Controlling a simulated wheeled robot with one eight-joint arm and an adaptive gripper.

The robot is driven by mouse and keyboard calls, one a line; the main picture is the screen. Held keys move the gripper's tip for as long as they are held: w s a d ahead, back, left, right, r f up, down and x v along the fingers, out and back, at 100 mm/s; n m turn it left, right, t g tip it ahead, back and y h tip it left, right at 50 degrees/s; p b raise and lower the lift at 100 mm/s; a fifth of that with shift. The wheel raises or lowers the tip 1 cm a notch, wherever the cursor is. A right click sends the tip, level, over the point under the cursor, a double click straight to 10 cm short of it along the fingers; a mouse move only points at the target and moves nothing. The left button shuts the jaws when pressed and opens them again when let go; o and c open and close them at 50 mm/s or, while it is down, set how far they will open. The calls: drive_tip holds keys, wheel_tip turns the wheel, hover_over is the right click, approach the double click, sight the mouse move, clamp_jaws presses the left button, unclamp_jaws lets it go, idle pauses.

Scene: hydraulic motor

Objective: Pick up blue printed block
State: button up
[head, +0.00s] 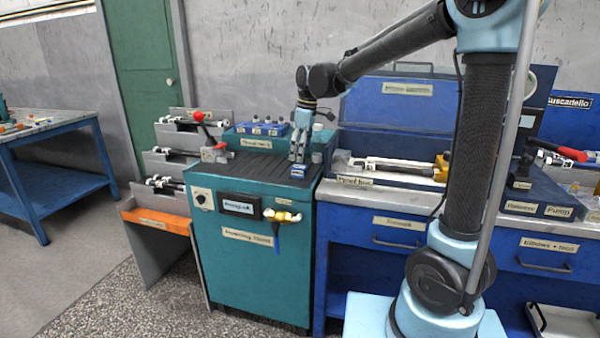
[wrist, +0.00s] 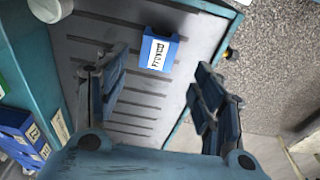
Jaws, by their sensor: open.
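The blue printed block (wrist: 158,50) is a small blue block with a white label and dark print, lying on the ribbed dark top of the teal cabinet. In the head view the block (head: 298,172) sits near the cabinet top's front right edge. My gripper (head: 298,152) points down just above and behind it. In the wrist view my gripper (wrist: 158,88) is open and empty. The block lies between the lines of the two fingers, beyond their tips, and does not appear touched.
The teal cabinet (head: 245,265) has a brass valve (head: 282,215) on its front. Several blue labelled blocks (head: 262,128) stand in a row at the cabinet's back. A red-knobbed lever (head: 199,117) is at its left. A blue workbench (head: 400,228) adjoins on the right.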

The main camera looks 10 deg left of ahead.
sight(299, 166)
drive_tip(key=shift+w+a+f, duration=0.1)
drive_tip(key=shift+w+f, duration=0.05)
drive_tip(key=shift+f, duration=1.25)
drive_tip(key=shift+w+a+f, duration=0.1)
drive_tip(key=shift+f, duration=1.25)
drive_tip(key=shift+c, duration=0.6)
drive_tip(key=c, duration=0.8)
